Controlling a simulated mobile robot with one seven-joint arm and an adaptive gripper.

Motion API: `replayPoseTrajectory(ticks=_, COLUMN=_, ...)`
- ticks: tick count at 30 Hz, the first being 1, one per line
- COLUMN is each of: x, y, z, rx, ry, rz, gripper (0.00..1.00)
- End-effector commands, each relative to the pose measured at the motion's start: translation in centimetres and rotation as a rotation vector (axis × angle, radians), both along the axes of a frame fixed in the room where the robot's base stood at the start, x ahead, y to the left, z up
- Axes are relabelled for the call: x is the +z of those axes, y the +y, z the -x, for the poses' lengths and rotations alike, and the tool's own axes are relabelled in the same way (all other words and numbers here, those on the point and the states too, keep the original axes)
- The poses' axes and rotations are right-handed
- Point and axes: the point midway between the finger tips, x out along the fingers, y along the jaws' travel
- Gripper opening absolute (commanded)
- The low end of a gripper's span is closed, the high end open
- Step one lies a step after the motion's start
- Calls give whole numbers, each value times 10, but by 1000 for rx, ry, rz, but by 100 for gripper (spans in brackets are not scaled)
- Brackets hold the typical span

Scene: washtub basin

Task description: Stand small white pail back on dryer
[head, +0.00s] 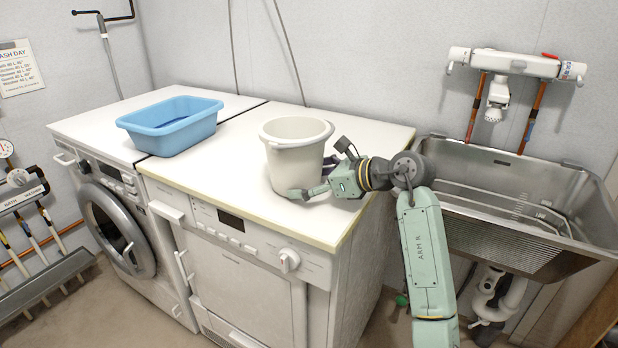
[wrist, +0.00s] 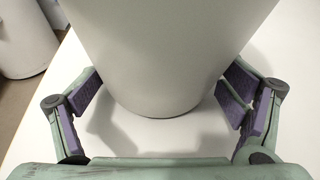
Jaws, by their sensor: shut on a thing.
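The small white pail (head: 293,150) is upright over the right part of the white dryer top (head: 215,180), near its front right corner. My gripper (head: 314,178) reaches in from the right, low on the pail, and is shut on it. In the wrist view, the pail (wrist: 165,60) fills the middle, with a purple-padded finger on each side. Its base is close to the white top, with a shadow beside it. I cannot tell whether the base touches the surface. The pail hides part of the far fingers in the head view.
A blue basin (head: 170,125) stands left of the pail, near the seam with the washing machine (head: 115,205). A steel sink (head: 520,190) with a wall tap (head: 515,62) is at the right. The dryer top between basin and pail is clear.

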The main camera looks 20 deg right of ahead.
Motion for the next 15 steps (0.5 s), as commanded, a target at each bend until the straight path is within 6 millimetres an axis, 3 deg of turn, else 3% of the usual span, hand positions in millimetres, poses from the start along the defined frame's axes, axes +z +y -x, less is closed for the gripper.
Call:
replayPoseTrajectory(ticks=8, x=-2, y=0, z=0, rx=-1, ry=-5, rz=0, gripper=29)
replayPoseTrajectory(ticks=9, x=-4, y=0, z=0, rx=0, ry=0, rz=0, gripper=90)
replayPoseTrajectory(ticks=15, x=-3, y=0, z=0, rx=0, ry=0, rz=0, gripper=100)
